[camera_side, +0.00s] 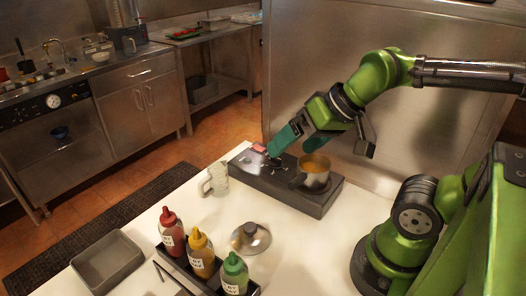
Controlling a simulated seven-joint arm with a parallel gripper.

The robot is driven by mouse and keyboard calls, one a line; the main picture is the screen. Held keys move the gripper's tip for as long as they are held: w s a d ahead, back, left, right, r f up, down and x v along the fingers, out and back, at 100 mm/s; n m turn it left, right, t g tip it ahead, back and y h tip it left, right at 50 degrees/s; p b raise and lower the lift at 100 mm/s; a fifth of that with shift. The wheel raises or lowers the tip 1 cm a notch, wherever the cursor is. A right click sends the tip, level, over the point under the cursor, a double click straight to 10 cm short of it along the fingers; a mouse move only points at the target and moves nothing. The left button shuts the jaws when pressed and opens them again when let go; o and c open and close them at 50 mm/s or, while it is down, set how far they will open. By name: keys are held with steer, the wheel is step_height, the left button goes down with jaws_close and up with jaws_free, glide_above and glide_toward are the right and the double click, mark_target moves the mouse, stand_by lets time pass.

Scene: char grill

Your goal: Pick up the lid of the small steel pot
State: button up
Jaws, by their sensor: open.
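The steel lid (262,240) with a dark knob lies on the white table, behind the sauce bottles and in front of the dark hob. The small steel pot (313,181) stands uncovered on the right part of the hob, with orange-yellow contents. My gripper (292,146) is open, with teal fingers, above the hob and just up and left of the pot. It is well behind the lid, and nothing shows held in it. Its far finger is partly hidden by the gripper body.
A dark hob (265,183) carries a pink item (260,147) at its far left. A white mug (216,179) stands left of it. A black rack holds red (172,238), yellow (201,258) and green (235,277) bottles near the lid. A grey tray (107,262) lies front left.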

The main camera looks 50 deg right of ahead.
steer(key=g+h, duration=0.2)
steer(key=g, duration=0.5)
glide_toward(250, 227)
step_height(250, 227, down, 5)
steer(key=shift+f, duration=0.1)
steer(key=shift+w+d+f, duration=0.1)
steer(key=shift+f, duration=1.45)
steer(key=shift+w+f, duration=0.1)
steer(key=shift+f, duration=1.55)
steer(key=c, duration=1.1)
steer(key=shift+s, duration=0.1)
